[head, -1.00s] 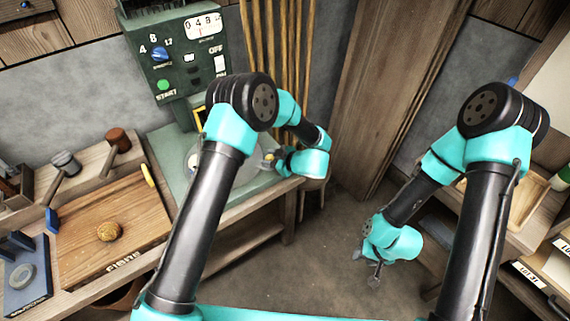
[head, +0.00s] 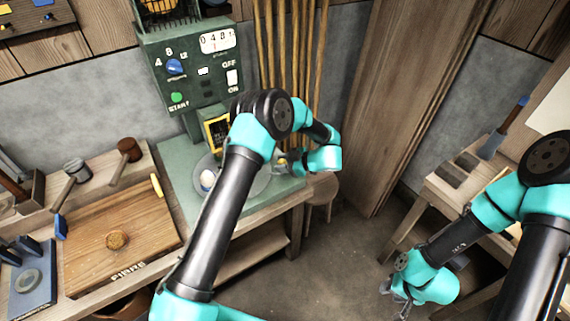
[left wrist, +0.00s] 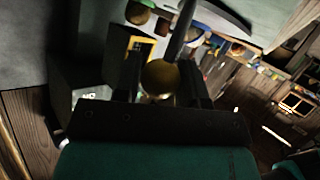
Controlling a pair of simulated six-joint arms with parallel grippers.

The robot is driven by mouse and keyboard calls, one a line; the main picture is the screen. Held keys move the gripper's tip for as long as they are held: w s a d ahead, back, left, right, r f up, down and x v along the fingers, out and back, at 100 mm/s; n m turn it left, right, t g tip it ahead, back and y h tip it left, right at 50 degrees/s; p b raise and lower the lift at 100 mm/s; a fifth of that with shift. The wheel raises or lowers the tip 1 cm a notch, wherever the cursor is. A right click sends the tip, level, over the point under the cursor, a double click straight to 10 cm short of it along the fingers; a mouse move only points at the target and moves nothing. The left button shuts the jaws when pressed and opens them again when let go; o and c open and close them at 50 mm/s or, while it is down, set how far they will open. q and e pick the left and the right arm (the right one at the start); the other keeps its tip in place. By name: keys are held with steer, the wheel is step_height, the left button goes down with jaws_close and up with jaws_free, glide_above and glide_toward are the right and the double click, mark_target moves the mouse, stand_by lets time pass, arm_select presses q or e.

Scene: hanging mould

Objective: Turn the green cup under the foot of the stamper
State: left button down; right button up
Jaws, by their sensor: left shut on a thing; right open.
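The stamper is a green machine (head: 188,72) with a dial, a counter and a START button, standing on a green bench top. A pale round turntable (head: 226,188) lies at its base. A small whitish cup (head: 207,180) sits on its left side. My left gripper (head: 284,163) is at the turntable's right edge. In the left wrist view it (left wrist: 158,85) is shut on a yellow-brown round knob (left wrist: 160,76). My left arm hides the stamper's foot and part of the turntable. I cannot surely pick out the green cup. My right gripper (head: 396,291) is open and empty, over the floor.
A stool (head: 320,192) stands right of the stamper bench. Shelves are at right; the middle floor is clear.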

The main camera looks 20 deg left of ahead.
arm_select(q)
steer(key=shift+w+a+r, duration=0.1)
steer(key=shift+w+a, duration=0.05)
steer(key=shift+w, duration=0.1)
steer(key=c, duration=0.7)
jaws_free()
steer(key=shift+s+d, duration=0.1)
steer(key=shift+d, duration=0.1)
steer(key=v, duration=1.7)
